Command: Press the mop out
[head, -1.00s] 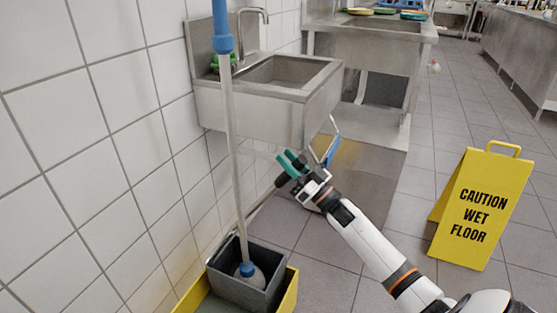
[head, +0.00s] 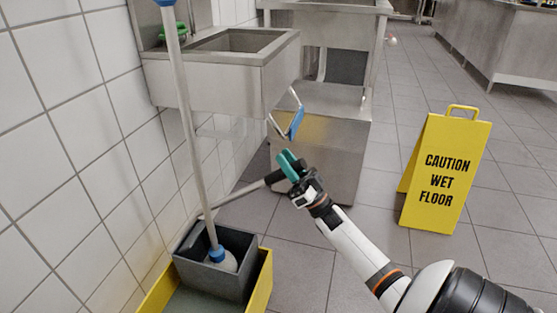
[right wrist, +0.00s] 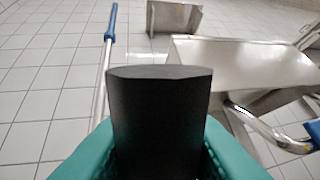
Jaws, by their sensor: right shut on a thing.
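The mop stands upright, slightly tilted, with its pale pole (head: 187,120) rising out of the top of the head view. Its blue collar (head: 217,254) and whitish head (head: 224,262) sit inside the grey wringer (head: 243,282). The wringer is on the yellow bucket (head: 265,275). A wringer lever (head: 237,194) slants up to the right from the wringer. My right gripper (head: 288,166), with teal fingers, is shut on the lever's dark grip, which fills the jaws in the right wrist view (right wrist: 160,120). The mop pole also shows there at the left (right wrist: 103,75). My left gripper is out of view.
A steel sink (head: 215,80) stands against the tiled wall behind the bucket. A metal handle with a blue grip (head: 296,122) stands beyond my right gripper. A yellow wet-floor sign (head: 445,175) is at the right. Tiled floor between sign and bucket is mostly clear.

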